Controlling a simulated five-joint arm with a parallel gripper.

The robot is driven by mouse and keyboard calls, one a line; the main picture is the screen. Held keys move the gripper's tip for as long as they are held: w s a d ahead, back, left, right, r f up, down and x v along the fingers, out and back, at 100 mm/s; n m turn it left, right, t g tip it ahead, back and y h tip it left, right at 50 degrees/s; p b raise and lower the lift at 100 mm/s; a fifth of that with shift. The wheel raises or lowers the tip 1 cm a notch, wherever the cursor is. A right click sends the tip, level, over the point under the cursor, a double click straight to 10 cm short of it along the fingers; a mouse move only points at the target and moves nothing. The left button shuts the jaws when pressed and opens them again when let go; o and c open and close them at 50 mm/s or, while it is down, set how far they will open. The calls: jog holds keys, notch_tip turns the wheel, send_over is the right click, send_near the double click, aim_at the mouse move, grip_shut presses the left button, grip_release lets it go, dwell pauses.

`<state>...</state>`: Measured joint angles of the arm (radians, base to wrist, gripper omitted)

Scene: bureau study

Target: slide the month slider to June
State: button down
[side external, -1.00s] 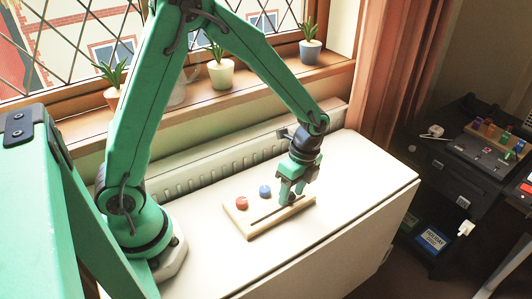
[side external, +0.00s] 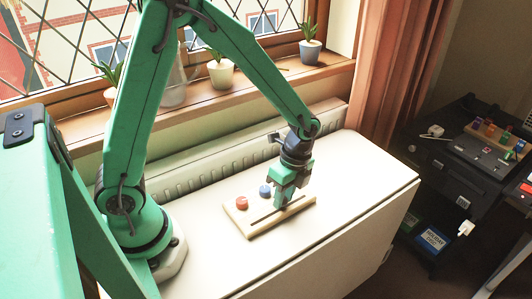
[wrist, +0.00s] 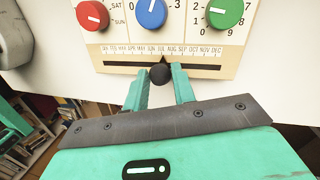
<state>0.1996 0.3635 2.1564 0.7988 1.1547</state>
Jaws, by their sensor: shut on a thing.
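The wooden board (side external: 250,231) lies flat on the white table, with a slot for the month slider along one long side. In the wrist view, the slider's black round knob (wrist: 160,75) sits in the slot below a printed row of months (wrist: 195,51). Its dark pointer is near the JUN and JUL labels, seemingly closer to JUL; the small print makes this uncertain. My gripper (side external: 282,206) reaches down to the board and is shut on the knob, one green finger on each side. It also shows in the wrist view (wrist: 159,80).
Red (wrist: 92,15), blue (wrist: 151,12) and green (wrist: 224,12) dials stand beyond the slot. The white table (side external: 345,190) is clear around the board. Potted plants (side external: 221,74) line the window sill behind. A dark cabinet (side external: 460,170) stands to the right.

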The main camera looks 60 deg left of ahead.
jog(key=shift+s, duration=0.75)
jog(key=c, duration=1.1)
grip_release()
jog(key=shift+c, duration=0.2)
jog(key=shift+w+d+r, duration=0.1)
jog(key=shift+w+r, duration=0.1)
jog(key=shift+r, duration=1.1)
jog(key=shift+w+r, duration=0.25)
jog(key=shift+r, duration=1)
jog(key=shift+w+d+r, duration=0.1)
jog(key=shift+w+r, duration=0.1)
jog(key=shift+r, duration=1.1)
